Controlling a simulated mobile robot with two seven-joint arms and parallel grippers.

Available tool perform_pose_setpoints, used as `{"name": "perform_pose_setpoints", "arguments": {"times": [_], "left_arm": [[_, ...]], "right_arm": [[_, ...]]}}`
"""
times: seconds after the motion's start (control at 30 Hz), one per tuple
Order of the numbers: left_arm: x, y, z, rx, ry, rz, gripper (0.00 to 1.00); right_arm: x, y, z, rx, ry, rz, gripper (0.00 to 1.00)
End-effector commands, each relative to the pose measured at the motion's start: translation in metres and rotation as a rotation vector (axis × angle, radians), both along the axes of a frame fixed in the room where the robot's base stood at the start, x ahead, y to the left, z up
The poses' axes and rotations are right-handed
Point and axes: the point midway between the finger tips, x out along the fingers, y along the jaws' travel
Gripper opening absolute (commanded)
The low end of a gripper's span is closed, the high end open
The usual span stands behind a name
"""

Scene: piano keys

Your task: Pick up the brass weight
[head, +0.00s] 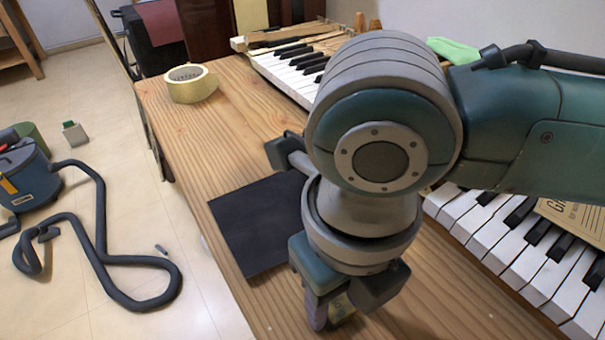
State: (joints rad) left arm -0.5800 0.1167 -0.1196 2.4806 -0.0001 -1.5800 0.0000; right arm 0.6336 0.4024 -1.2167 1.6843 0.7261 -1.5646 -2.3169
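My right gripper (337,316) points down over the wooden table near its front edge, at the bottom middle of the head view. My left gripper is not in view.
A dark square mat (255,228) lies on the wooden table (195,135) left of my gripper. A tape roll (191,84) sits at the far left corner. Piano keys (525,245) run along the right, with a paper label (580,220) on them. A green cloth (453,50) lies behind.

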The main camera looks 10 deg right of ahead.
Motion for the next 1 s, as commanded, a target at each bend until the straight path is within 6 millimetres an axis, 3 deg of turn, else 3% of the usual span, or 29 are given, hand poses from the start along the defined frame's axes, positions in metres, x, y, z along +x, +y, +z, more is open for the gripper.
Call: {"name": "perform_pose_setpoints", "arguments": {"times": [0.03, 0.4, 0.83, 1.0], "left_arm": [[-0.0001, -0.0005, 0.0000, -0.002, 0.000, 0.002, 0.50], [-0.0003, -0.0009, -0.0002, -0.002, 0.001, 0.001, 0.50], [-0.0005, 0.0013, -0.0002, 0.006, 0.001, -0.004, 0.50], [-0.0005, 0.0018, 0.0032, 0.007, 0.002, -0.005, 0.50]], "right_arm": [[0.0001, 0.0000, 0.0001, 0.000, 0.000, 0.000, 0.39], [0.0002, -0.0002, 0.0001, 0.000, 0.000, 0.000, 0.00], [0.0003, 0.0000, 0.0007, 0.000, -0.001, 0.000, 0.00], [0.0005, 0.0000, 0.0095, 0.000, -0.001, 0.000, 0.00]]}}
